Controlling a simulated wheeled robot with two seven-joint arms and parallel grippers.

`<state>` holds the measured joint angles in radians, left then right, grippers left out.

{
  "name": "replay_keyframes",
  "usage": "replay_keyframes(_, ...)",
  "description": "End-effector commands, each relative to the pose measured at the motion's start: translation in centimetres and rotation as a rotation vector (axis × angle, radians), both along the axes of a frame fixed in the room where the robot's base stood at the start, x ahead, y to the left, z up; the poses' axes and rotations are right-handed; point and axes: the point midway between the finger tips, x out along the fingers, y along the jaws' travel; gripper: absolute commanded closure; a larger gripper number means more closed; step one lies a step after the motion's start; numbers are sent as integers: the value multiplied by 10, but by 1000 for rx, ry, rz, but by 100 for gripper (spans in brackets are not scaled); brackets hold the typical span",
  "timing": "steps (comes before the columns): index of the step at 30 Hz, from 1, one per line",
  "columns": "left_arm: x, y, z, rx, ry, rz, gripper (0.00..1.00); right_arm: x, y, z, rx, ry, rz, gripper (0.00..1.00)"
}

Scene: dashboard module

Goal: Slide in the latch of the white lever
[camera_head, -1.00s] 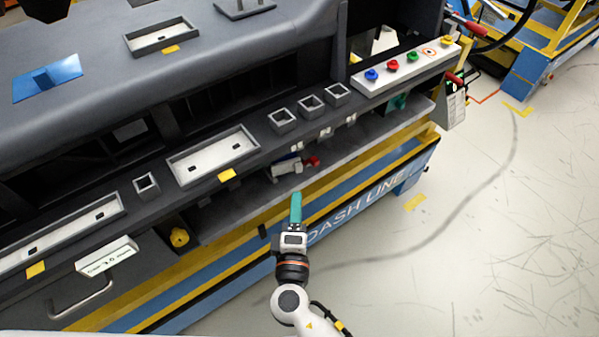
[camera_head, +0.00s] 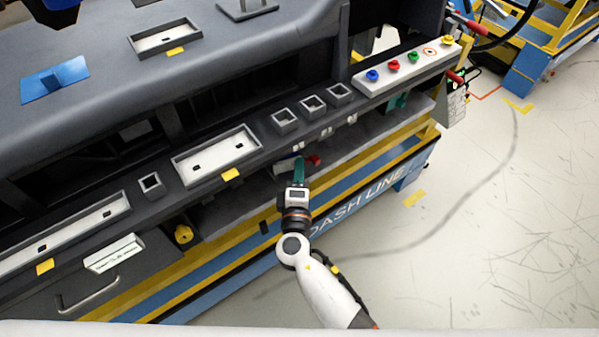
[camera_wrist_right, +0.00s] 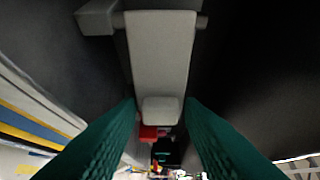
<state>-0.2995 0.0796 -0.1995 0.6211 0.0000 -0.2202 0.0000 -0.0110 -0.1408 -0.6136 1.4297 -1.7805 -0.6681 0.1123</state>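The white lever (camera_head: 285,165) is under the dashboard's front ledge, partly hidden behind my right gripper in the head view. In the right wrist view, the pale lever (camera_wrist_right: 160,55) hangs from a cross bar and ends in a rounded block, the likely latch (camera_wrist_right: 160,110). My right gripper (camera_head: 299,166) has teal fingers and reaches in under the ledge. In the wrist view its fingers (camera_wrist_right: 160,104) are apart, on either side of the block, with narrow gaps visible. A red part (camera_wrist_right: 148,133) shows just beyond the block; it also shows in the head view (camera_head: 314,160). My left gripper is not in view.
A grey shelf (camera_head: 235,212) runs below the ledge, over a blue and yellow base. A white panel with coloured buttons (camera_head: 407,66) is to the right. A yellow knob (camera_head: 183,234) and a drawer handle (camera_head: 88,295) are to the left. The floor at right is open.

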Motion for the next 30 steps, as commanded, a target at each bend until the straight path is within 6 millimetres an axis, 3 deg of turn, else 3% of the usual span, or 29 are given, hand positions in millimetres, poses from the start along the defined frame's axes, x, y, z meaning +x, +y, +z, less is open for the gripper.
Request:
replay_keyframes(1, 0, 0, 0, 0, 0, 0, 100, 0, 0, 0, 0, 0, 0, 79)
replay_keyframes(3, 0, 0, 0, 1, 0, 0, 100, 0, 0, 0, 0, 0, 0, 88)
replay_keyframes(18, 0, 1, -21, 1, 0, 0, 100, 17, -3, -1, -2, -1, 283, 89)
replay_keyframes(27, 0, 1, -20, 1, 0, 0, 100, 17, -2, 0, 0, 1, 292, 88)
replay_keyframes(28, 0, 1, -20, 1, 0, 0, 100, 17, -2, 0, 0, 1, 292, 62)
replay_keyframes(30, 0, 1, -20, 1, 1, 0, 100, 17, -2, 0, 0, 1, 292, 55)
